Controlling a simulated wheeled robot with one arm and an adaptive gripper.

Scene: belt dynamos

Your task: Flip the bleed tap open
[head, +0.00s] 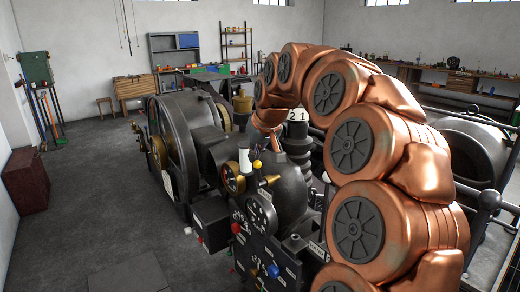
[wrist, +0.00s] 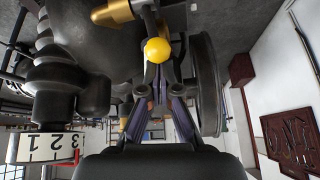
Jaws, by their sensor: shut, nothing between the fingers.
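The bleed tap appears to be the small brass fitting (head: 268,181) with a yellow ball knob (head: 257,164) on the dark machine in the head view. In the wrist view the yellow knob (wrist: 157,50) is at upper centre, with the brass part (wrist: 113,13) up and to its left. My gripper (wrist: 157,72) points at the knob in the wrist view. Its fingers are together with nothing between them, and the tips are at the knob's lower edge. I cannot tell whether they touch it. In the head view my gripper is hard to make out below the end of my arm.
A dark panel with dials (head: 260,212) and coloured knobs stands in front of the tap. A white numbered scale (wrist: 45,147) is at lower left in the wrist view. A large dark wheel (head: 165,150) stands to the left. Open floor (head: 80,215) lies further left.

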